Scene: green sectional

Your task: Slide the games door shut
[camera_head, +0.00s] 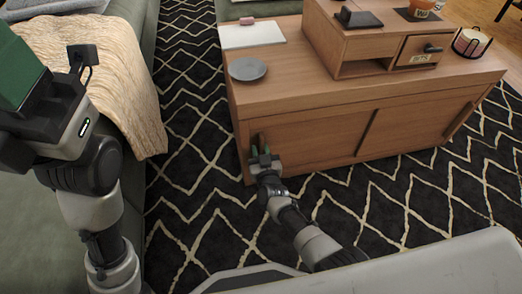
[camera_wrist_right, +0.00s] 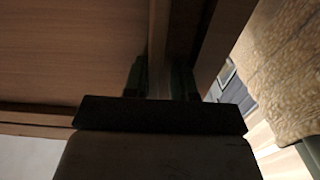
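The low wooden cabinet (camera_head: 350,95) has sliding doors along its front. Its left door (camera_head: 315,140) has an upright dark handle (camera_head: 262,140) near its left end; another dark upright strip (camera_head: 367,132) stands near mid-front. I cannot read a games label on any door. My right gripper (camera_head: 261,157) is at the left-end handle, low on the front. In the right wrist view, its two fingers (camera_wrist_right: 160,82) stand apart, either side of a lighter upright wood strip (camera_wrist_right: 158,45); contact is unclear.
The cabinet top holds a grey plate (camera_head: 247,69), a white board (camera_head: 252,34) and a raised wooden drawer unit (camera_head: 350,45). A green sofa with a cream throw (camera_head: 110,75) stands left.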

